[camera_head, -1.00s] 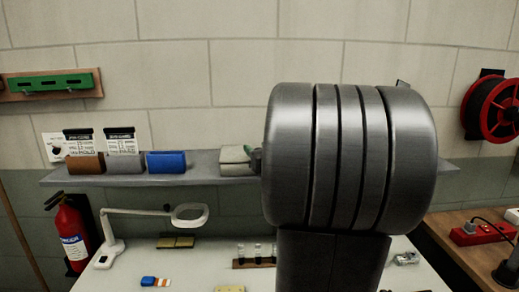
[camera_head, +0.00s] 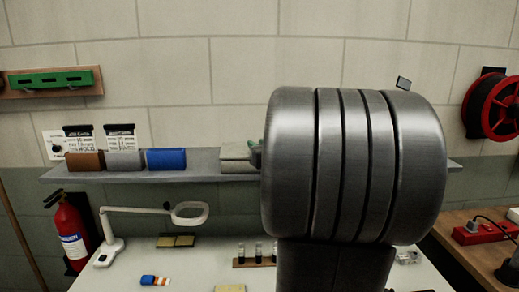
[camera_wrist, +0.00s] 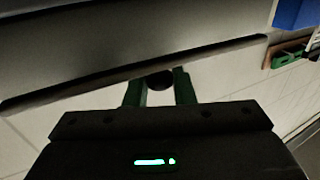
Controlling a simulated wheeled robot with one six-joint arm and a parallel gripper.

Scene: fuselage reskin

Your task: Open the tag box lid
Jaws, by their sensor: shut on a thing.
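A beige box (camera_head: 236,160), which I take to be the tag box, sits on the grey wall shelf. My gripper (camera_head: 256,148) is at its right end, mostly hidden behind my own arm in the head view. In the wrist view, the green fingers of my gripper (camera_wrist: 159,88) are shut on a dark round knob (camera_wrist: 160,80). A broad grey surface (camera_wrist: 90,45) with a dark edge lies just beyond the fingers. I cannot tell whether it is the lid or whether the lid is raised.
On the shelf (camera_head: 110,177), brown (camera_head: 84,160), grey (camera_head: 124,160) and blue (camera_head: 166,160) boxes stand to the left. Below are a white table (camera_head: 190,262) and magnifier lamp (camera_head: 188,212). A red fire extinguisher (camera_head: 70,233) is at left.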

